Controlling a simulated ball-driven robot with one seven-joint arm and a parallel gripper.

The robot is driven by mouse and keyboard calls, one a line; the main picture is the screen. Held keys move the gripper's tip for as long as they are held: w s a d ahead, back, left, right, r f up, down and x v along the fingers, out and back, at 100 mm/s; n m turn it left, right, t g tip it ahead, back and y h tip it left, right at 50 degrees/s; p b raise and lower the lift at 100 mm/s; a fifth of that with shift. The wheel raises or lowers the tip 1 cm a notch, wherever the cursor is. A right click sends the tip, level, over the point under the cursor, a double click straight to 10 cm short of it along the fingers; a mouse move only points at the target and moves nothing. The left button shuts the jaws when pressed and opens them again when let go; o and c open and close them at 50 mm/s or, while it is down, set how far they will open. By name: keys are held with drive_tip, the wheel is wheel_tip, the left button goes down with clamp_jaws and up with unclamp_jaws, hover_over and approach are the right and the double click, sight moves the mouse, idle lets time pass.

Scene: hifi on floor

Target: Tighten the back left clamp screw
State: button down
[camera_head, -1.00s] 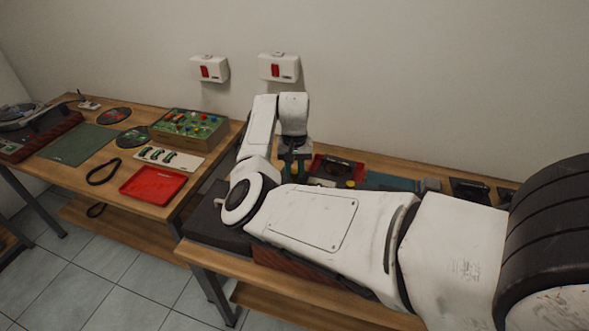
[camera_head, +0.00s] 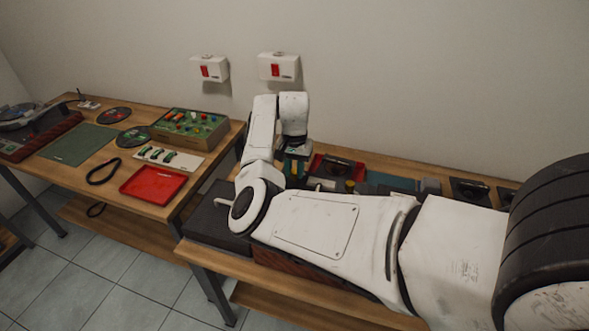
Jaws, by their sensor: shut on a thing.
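My gripper (camera_head: 296,165) points down over the right bench, at the end of my white arm. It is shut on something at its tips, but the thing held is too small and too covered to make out. The back left clamp screw cannot be told apart in this view. My arm covers much of the bench around the gripper. A dark grey block (camera_head: 212,222) lies at the bench's left end, left of the gripper and partly behind my arm.
A red tray (camera_head: 326,163) with a dark part is just right of the gripper. Dark speaker-like parts (camera_head: 470,190) lie farther right. The left bench holds another red tray (camera_head: 153,185), a green mat (camera_head: 76,144) and a green box of coloured parts (camera_head: 188,125). Two white wall boxes (camera_head: 279,67) hang behind.

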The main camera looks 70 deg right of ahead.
drive_tip(key=m, duration=0.4)
drive_tip(key=shift+m, duration=0.4)
drive_tip(key=m, duration=0.4)
drive_tip(key=shift+r+b, duration=0.1)
drive_tip(key=shift+b, duration=0.25)
drive_tip(key=m, duration=0.5)
drive_tip(key=shift+b, duration=0.35)
drive_tip(key=shift+m+b, duration=0.45)
drive_tip(key=shift+m, duration=1.85)
drive_tip(key=c, duration=0.9)
unclamp_jaws()
